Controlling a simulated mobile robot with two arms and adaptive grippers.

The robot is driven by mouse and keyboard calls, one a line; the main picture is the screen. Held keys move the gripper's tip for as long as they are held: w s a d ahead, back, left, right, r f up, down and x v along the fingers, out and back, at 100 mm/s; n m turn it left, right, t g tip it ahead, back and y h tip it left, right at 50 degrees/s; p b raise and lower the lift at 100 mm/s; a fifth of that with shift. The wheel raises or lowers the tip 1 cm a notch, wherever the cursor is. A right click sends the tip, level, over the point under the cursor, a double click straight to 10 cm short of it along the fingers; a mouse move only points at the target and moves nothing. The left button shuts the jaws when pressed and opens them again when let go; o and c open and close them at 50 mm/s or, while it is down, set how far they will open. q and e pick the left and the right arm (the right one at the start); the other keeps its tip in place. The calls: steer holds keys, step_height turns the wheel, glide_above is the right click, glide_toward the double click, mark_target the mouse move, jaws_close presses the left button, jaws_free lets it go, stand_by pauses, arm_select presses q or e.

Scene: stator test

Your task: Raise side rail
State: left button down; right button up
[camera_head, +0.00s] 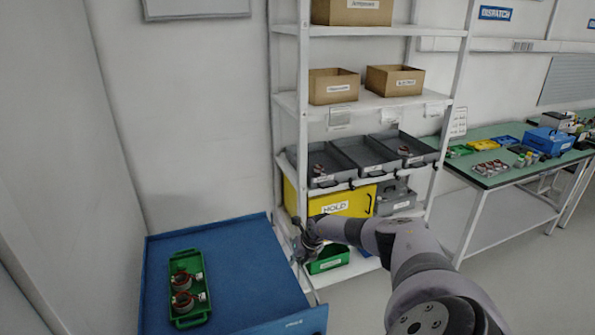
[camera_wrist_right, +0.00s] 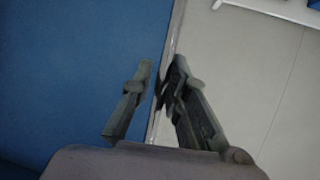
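The side rail is a thin pale grey strip along the right edge of a blue cart top (camera_head: 235,255). In the head view it (camera_head: 311,286) runs toward the front right corner. In the right wrist view the rail (camera_wrist_right: 173,40) passes between the two fingers. My right gripper (camera_head: 298,253) is at this edge, beside the shelf. Its fingers (camera_wrist_right: 162,75) are apart, one over the blue top and one on the floor side. Blue shows between the left finger and the rail. My left gripper is not in view.
A green tray (camera_head: 173,262) with two stators lies on the blue top. A white shelf rack (camera_head: 300,105) with grey bins stands behind. A yellow HOLD bin (camera_head: 325,197) and a green bin (camera_head: 340,252) are close to my gripper. Floor at right is clear.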

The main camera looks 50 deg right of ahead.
steer(key=shift+o, duration=1.2)
steer(key=shift+r, duration=0.1)
steer(key=shift+s+d+r, duration=0.1)
steer(key=shift+r, duration=0.1)
steer(key=v, duration=1.1)
steer(key=shift+s+r, duration=0.1)
steer(key=shift+r, duration=0.1)
